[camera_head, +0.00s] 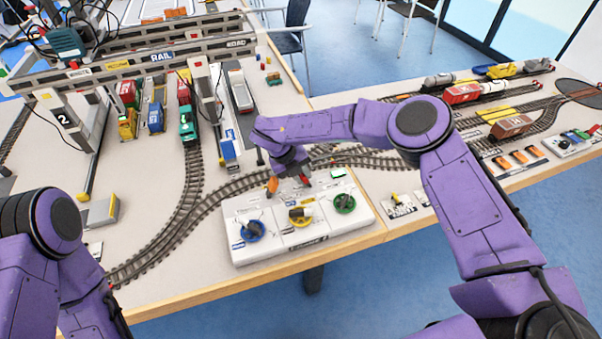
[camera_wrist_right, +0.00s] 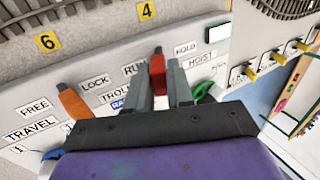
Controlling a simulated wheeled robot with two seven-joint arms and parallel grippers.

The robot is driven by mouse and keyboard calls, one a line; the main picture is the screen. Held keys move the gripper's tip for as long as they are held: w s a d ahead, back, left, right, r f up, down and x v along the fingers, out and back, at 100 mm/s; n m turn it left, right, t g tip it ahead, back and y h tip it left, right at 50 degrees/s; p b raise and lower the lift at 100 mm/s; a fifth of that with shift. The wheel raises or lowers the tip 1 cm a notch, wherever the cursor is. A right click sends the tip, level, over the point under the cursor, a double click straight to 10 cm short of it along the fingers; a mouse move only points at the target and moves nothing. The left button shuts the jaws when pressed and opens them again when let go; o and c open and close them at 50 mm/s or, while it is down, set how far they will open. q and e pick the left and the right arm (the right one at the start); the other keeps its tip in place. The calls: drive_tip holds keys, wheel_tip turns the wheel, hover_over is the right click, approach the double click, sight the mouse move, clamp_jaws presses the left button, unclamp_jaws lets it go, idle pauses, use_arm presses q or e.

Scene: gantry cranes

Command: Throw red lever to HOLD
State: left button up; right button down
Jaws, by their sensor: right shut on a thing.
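The red lever (camera_wrist_right: 157,74) stands on the white control box (camera_head: 285,253), between the RUN label (camera_wrist_right: 133,69) and the HOLD label (camera_wrist_right: 185,48) in the right wrist view. My right gripper (camera_wrist_right: 160,85) is shut on the red lever, one finger on each side. In the head view the right gripper (camera_head: 290,178) is at the box's back edge, and its fingers are small and partly hidden. The lever's base is hidden by the gripper. My left arm is at the lower left of the head view; its gripper does not show.
An orange lever (camera_wrist_right: 75,103) stands beside the gripper, near FREE and LOCK. Blue (camera_head: 252,231), yellow (camera_head: 300,214) and green (camera_head: 344,203) dials sit in front. Train tracks (camera_head: 190,200) run behind the box. A gantry crane (camera_head: 160,57) stands at the back left.

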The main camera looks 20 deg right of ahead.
drive_tip(key=shift+d, duration=0.1)
drive_tip(key=d+y+b, duration=0.1)
drive_tip(key=y, duration=0.1)
drive_tip(key=d+y+b, duration=0.1)
drive_tip(key=y, duration=0.1)
drive_tip(key=shift+d+r+y, duration=0.15)
drive_tip(key=shift+d+y, duration=0.15)
drive_tip(key=d+y+b, duration=0.2)
drive_tip(key=y+b, duration=0.1)
drive_tip(key=shift+w+f+y, duration=0.1)
drive_tip(key=shift+f+y, duration=0.1)
drive_tip(key=shift+y, duration=0.1)
drive_tip(key=shift+d+y+b, duration=0.4)
drive_tip(key=shift+y+b, duration=0.25)
drive_tip(key=shift+y, duration=0.05)
drive_tip(key=c, duration=1.1)
unclamp_jaws()
